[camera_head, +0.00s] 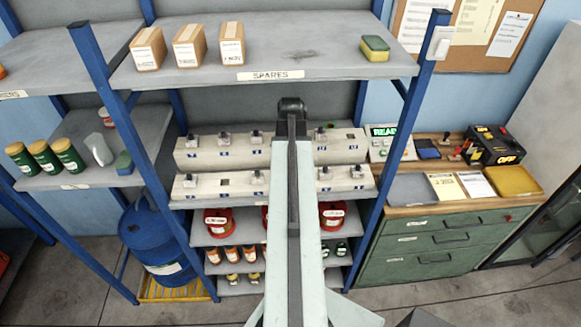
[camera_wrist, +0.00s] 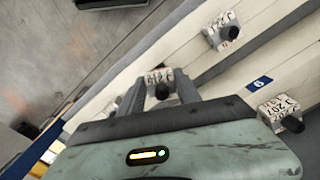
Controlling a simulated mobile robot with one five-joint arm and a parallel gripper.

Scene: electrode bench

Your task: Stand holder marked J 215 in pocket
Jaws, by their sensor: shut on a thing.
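My gripper (camera_wrist: 159,90) is shut on a small pale holder (camera_wrist: 157,75) with a black knob, seen in the wrist view. The holder's label is upside down and too small to read surely. It is held over or beside the pale pocket blocks; I cannot tell its height above them. In the head view my arm hides the gripper and the held holder. The front block (camera_head: 275,190) and rear block (camera_head: 285,153) stand on the rack, bearing several holders. A dark, seemingly empty pocket (camera_head: 224,181) shows in the front block.
In the wrist view, another holder (camera_wrist: 222,30) stands above right, and one marked J 207 (camera_wrist: 283,110) stands right of my gripper. A blue number tag (camera_wrist: 260,83) reads 6. Blue rack posts (camera_head: 108,85) and the SPARES shelf (camera_head: 300,75) frame the blocks.

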